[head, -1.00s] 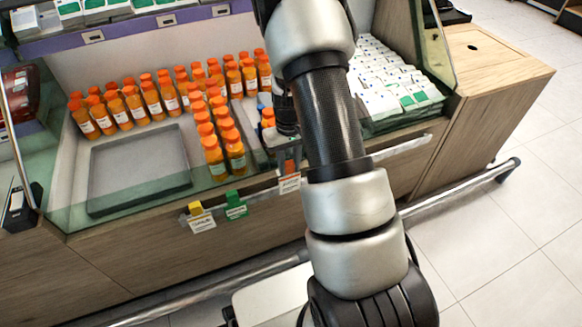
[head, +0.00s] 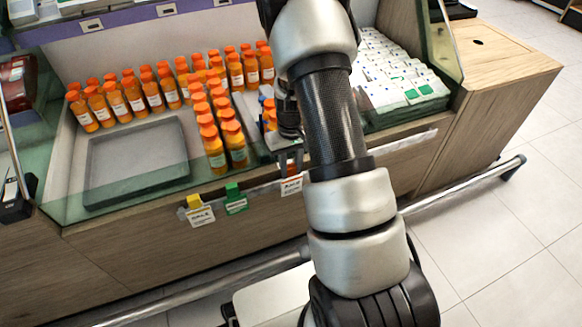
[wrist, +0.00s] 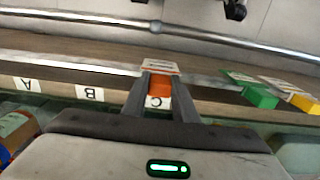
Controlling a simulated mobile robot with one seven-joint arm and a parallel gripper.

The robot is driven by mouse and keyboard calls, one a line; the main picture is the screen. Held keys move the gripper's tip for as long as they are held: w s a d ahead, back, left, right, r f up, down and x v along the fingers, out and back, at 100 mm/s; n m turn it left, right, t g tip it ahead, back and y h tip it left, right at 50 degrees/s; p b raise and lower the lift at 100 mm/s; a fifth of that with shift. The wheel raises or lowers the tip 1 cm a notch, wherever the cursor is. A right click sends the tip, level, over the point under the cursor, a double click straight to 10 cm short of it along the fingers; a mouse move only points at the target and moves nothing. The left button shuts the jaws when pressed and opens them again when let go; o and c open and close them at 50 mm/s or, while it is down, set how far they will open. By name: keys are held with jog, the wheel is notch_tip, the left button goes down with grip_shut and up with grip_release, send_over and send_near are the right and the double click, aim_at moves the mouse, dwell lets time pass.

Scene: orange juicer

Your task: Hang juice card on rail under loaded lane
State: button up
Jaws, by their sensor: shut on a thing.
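My gripper (head: 291,163) is at the front edge of the display, its fingers pointing down. It is shut on the orange clip (wrist: 160,87) of a white juice card (wrist: 160,67). The card also shows in the head view (head: 291,186), close in front of the rail (wrist: 60,62); I cannot tell if it touches. A white C label (wrist: 155,102) shows between the fingers. B (wrist: 90,93) and A (wrist: 27,84) labels lie to the left in the wrist view. Orange juice bottles (head: 215,153) fill a lane left of my gripper; other bottles behind my gripper are partly hidden.
A yellow-clip card (head: 200,213) and a green-clip card (head: 236,202) hang on the front to the left. An empty grey tray (head: 135,165) lies left of the bottles. White packs (head: 400,85) stand to the right. A metal bar (head: 230,275) runs low in front.

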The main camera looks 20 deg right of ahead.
jog(key=o, duration=1.1)
jog(key=s+a+r+t+p, duration=0.1)
jog(key=a+r+p, duration=0.1)
jog(key=r, duration=1.1)
jog(key=s+a+r+p, duration=0.1)
jog(key=s+r+p, duration=0.15)
jog(key=r, duration=1.15)
jog(key=s+a+r+t, duration=0.25)
jog(key=s+r, duration=0.35)
jog(key=s, duration=0.3)
jog(key=s+a+r+t, duration=0.2)
jog(key=s+a+r, duration=0.2)
jog(key=s+r, duration=0.4)
jog(key=r+p, duration=1.4)
jog(key=p, duration=0.1)
jog(key=s+r+p, duration=0.1)
jog(key=r+p, duration=0.5)
jog(key=p, duration=0.1)
jog(key=shift+a+r, duration=0.2)
jog(key=shift+r, duration=0.2)
